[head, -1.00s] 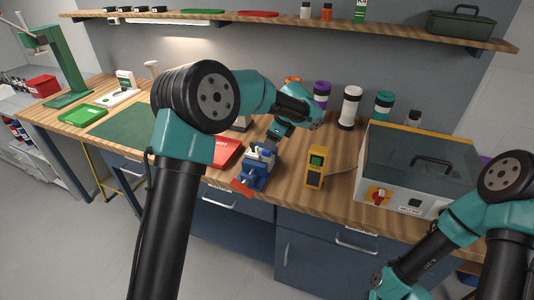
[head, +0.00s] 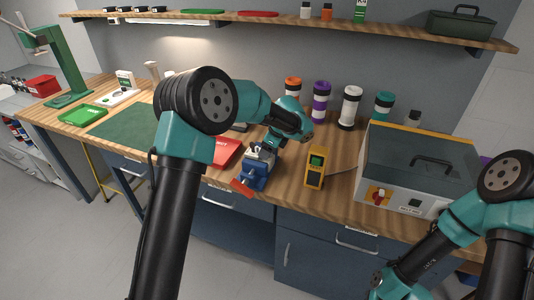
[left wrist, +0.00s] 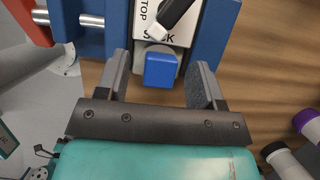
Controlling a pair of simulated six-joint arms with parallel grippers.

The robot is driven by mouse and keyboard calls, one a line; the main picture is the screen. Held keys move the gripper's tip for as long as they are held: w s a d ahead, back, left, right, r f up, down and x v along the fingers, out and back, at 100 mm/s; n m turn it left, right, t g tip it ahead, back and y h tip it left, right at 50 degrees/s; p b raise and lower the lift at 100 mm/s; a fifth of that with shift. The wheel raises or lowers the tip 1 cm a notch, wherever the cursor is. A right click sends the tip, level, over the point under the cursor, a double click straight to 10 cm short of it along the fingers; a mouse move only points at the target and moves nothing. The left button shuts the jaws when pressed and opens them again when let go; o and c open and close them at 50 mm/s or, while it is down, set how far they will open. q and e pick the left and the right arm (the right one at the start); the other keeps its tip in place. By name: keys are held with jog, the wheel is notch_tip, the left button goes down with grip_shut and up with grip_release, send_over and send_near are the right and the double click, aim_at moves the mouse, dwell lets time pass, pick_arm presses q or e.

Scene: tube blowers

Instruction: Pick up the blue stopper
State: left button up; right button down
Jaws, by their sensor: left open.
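The blue stopper (left wrist: 161,70) shows in the left wrist view as a small blue block at the end of a white labelled body (left wrist: 172,38), which sits between the jaws of a blue vise (left wrist: 214,30). The vise (head: 255,172) stands near the bench's front edge in the head view; I cannot make out the stopper there. My left gripper (left wrist: 161,67) is open, with one finger on each side of the stopper and visible gaps between. In the head view the left wrist hangs just above and behind the vise. My right gripper is out of frame.
A yellow meter (head: 316,168) stands right of the vise, and a red tray (head: 226,152) lies left. A grey box with a clear lid (head: 418,165) is further right. Several capped bottles, including a purple-capped one (head: 321,103), stand behind. A green mat (head: 125,126) lies at left.

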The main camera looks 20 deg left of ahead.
pick_arm(q)
jog(key=c, duration=1.1)
jog(key=shift+r, duration=0.1)
jog(key=shift+r, duration=0.45)
notch_tip(320, 180, up, 3)
jog(key=shift+f, duration=0.2)
jog(key=s+d, duration=0.1)
jog(key=s, duration=0.4)
jog(key=s+d+r, duration=0.1)
jog(key=s+d, duration=0.1)
jog(key=s, duration=0.3)
jog(key=s+d, duration=0.1)
jog(key=s, duration=0.4)
jog(key=shift+s+d+r, duration=0.15)
jog(key=shift+s+d, duration=0.05)
jog(key=shift+s, duration=0.05)
